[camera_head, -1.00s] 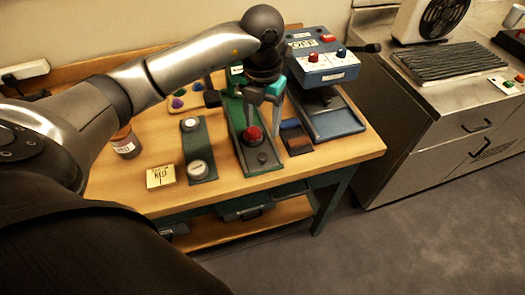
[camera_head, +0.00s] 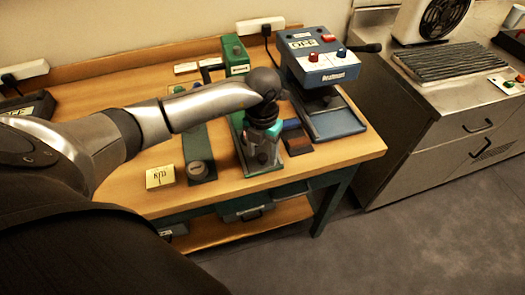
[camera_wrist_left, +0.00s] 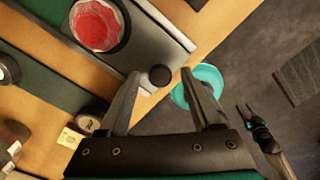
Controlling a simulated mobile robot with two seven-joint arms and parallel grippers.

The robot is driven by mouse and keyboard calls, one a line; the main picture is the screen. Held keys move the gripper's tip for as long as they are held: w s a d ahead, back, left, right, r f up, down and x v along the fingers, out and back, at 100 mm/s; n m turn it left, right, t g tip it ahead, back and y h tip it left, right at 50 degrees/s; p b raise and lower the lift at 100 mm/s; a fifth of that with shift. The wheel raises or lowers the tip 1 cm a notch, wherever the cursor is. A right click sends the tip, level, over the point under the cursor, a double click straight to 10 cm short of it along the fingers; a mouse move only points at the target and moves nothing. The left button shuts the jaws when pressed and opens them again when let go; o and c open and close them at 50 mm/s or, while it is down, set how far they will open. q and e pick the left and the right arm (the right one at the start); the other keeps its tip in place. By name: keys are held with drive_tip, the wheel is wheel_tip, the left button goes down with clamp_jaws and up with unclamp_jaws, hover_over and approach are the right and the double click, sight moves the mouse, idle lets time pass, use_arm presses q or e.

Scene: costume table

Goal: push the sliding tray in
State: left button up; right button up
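The sliding tray (camera_wrist_left: 150,35) is a grey plate carrying a round red piece (camera_wrist_left: 98,24), with a dark knob (camera_wrist_left: 160,76) near its front end. In the head view the tray (camera_head: 262,172) lies in front of a green machine (camera_head: 235,55), and my left gripper (camera_head: 262,148) covers much of it and hides the red piece. In the left wrist view my left gripper (camera_wrist_left: 161,74) is open, with its fingertips on either side of the knob and a gap to each. A dark gripper with teal parts, seemingly my right one (camera_wrist_left: 245,106), shows small with its prongs apart.
Left of the tray are a green strip with a round metal piece (camera_head: 196,169) and a yellow card (camera_head: 160,177). A blue machine (camera_head: 325,58) with a blue tray (camera_head: 338,123) stands to the right. Floor (camera_head: 370,245) is clear in front of the table.

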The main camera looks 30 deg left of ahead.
use_arm(q)
clamp_jaws()
idle(0.3)
idle(0.9)
